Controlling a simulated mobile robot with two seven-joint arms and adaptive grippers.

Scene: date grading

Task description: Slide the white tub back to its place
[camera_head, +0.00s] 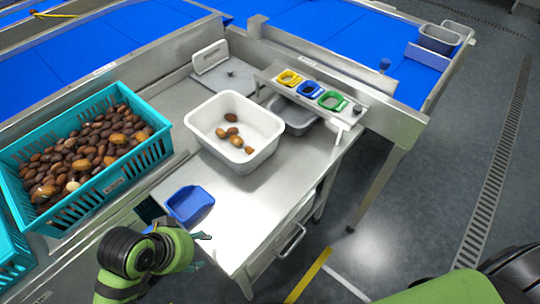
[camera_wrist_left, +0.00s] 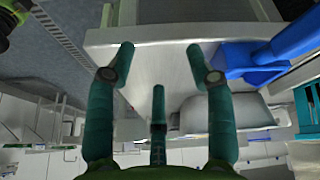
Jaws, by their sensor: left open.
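The white tub (camera_head: 205,122) stands upright on the steel worktable, with several brown dates lying in it. It is behind and right of a blue scoop (camera_head: 190,204). My left gripper (camera_head: 207,246) is at the table's front edge, just right of and nearer than the scoop, apart from the tub. In the left wrist view its fingers (camera_wrist_left: 160,55) are spread and empty over the table edge, with the blue scoop (camera_wrist_left: 250,62) to the right. A pale grey shape behind the fingers may be the tub; I cannot tell. My right gripper is out of view.
A teal crate (camera_head: 18,152) full of dates stands at the left. A scale with a steel plate (camera_head: 228,76) sits behind the tub. A rack (camera_head: 340,112) with yellow, blue and green rings stands right of it, over a grey bin (camera_head: 292,118). The table's front right is clear.

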